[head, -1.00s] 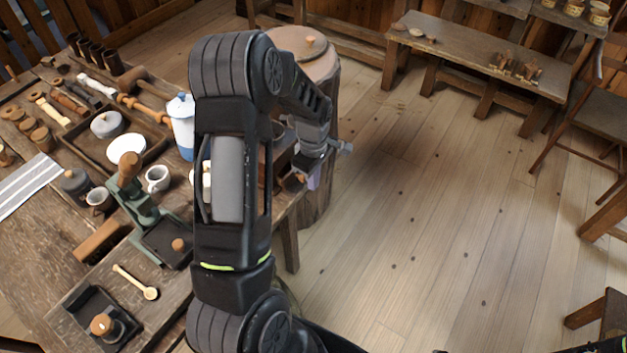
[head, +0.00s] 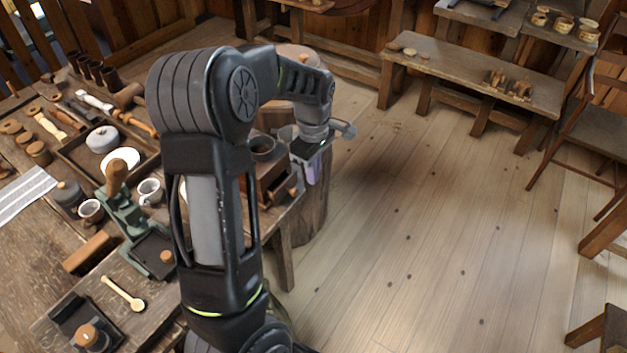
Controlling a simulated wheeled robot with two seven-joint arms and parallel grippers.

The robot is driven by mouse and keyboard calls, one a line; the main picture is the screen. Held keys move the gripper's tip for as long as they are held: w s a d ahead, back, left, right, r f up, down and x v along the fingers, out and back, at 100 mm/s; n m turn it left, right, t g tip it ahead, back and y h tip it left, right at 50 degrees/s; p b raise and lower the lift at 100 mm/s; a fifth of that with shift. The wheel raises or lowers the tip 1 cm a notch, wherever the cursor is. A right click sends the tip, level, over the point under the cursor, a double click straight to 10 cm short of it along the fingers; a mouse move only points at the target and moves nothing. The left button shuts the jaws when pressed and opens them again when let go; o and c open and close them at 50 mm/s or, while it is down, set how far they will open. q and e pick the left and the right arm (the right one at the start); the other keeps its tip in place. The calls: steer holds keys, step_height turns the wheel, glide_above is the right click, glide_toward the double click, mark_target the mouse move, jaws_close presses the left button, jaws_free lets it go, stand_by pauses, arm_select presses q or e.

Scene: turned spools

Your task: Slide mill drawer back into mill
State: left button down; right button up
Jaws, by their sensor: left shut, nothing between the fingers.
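The mill (head: 268,172) is a brown wooden box with a dark round cup on top, at the right end of the table, partly hidden behind my left arm. Low on its right side a small light knob shows on what looks like the drawer (head: 288,190); how far the drawer stands out is hard to tell. My left gripper (head: 312,174) is shut and empty, pointing down just right of the mill, close to the drawer front. Whether it touches the drawer cannot be told. My right gripper is not in view.
The table holds a green press (head: 137,225), a white cup (head: 149,191), a wooden spoon (head: 122,292) and a dark tray (head: 84,318). The floor to the right is clear up to a bench (head: 470,82).

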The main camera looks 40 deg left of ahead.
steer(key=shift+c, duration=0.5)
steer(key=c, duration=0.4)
arm_select(q)
steer(key=s+d+f+m+h, duration=0.2)
steer(key=d+f+m, duration=0.6)
steer(key=d+f, duration=0.8)
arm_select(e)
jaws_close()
arm_select(q)
steer(key=s+d+f+m+h, duration=0.1)
steer(key=s+d+f+m, duration=0.3)
steer(key=s+d, duration=0.4)
steer(key=s+d+f+m+h, duration=0.1)
steer(key=s+d+f+m, duration=0.4)
steer(key=s+d, duration=0.3)
steer(key=shift+d+f+t, duration=0.15)
steer(key=shift+d+t, duration=0.15)
steer(key=shift+d, duration=0.7)
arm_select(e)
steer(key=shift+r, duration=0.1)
